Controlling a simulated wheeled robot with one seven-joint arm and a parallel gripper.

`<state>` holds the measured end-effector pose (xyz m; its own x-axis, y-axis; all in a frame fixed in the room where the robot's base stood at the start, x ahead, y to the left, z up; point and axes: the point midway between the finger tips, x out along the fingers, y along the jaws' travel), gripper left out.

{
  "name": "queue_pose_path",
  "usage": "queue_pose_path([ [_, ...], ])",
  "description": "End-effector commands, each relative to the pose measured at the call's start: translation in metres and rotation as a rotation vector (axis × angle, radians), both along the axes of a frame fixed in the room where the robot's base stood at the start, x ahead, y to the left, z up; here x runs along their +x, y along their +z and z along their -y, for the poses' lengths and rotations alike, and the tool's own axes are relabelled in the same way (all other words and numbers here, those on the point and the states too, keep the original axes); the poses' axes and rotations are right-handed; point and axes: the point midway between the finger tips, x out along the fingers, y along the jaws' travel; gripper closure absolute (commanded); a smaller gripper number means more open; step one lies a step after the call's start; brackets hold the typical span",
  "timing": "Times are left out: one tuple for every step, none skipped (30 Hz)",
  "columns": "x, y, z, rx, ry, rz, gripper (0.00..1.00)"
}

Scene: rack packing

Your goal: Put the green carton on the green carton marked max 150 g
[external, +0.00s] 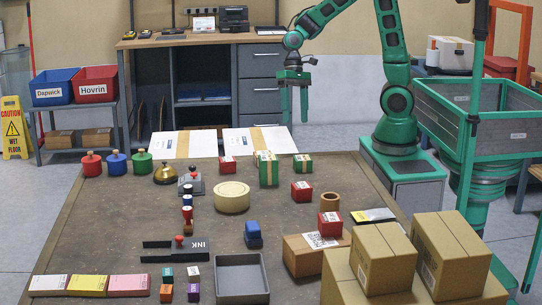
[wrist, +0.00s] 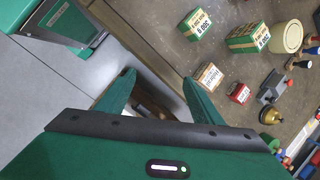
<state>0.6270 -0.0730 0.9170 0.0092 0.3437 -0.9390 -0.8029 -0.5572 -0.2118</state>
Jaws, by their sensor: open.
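A small green carton with a pale tape stripe (external: 302,163) stands at the far right of the table's back edge; it shows at the top of the wrist view (wrist: 195,25). Left of it, a taller green shape (external: 267,172) looks like two cartons overlapping. The wrist view shows a larger green carton (wrist: 247,38) and a separate labelled carton (wrist: 207,77) nearer the table edge. Labels are too small to read surely. My gripper (external: 293,112) is open and empty, high above the floor behind the table; its fingers (wrist: 160,92) show nothing between them.
Red cartons (external: 228,164) (external: 302,191) (external: 330,224) stand nearby, one on a brown box (external: 314,254). A cream round tub (external: 232,198) and brass bell (external: 165,175) are close to the green cartons. White boxes (external: 184,145) lie behind the table. Large brown boxes fill the front right.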

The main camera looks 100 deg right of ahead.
Motion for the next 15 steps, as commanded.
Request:
queue_pose_path([
  [-0.015, 0.009, 0.011, -0.050, 0.031, 0.020, 0.39],
  [-0.024, 0.013, 0.018, -0.078, 0.053, 0.026, 0.39],
  [-0.036, 0.018, 0.027, -0.112, 0.081, 0.036, 0.39],
  [-0.046, 0.022, 0.034, -0.137, 0.101, 0.040, 0.39],
  [-0.055, 0.025, 0.040, -0.161, 0.120, 0.046, 0.39],
  [-0.069, 0.030, 0.048, -0.190, 0.145, 0.049, 0.39],
  [-0.079, 0.034, 0.054, -0.210, 0.165, 0.053, 0.39],
  [-0.089, 0.037, 0.060, -0.229, 0.182, 0.054, 0.39],
  [-0.104, 0.041, 0.066, -0.251, 0.208, 0.057, 0.39],
  [-0.115, 0.045, 0.071, -0.266, 0.225, 0.058, 0.39],
  [-0.126, 0.047, 0.075, -0.280, 0.243, 0.057, 0.39],
  [-0.139, 0.050, 0.081, -0.295, 0.265, 0.059, 0.39],
  [-0.149, 0.052, 0.084, -0.304, 0.279, 0.058, 0.39],
  [-0.158, 0.053, 0.087, -0.312, 0.294, 0.059, 0.39],
  [-0.169, 0.055, 0.090, -0.320, 0.311, 0.058, 0.39],
])
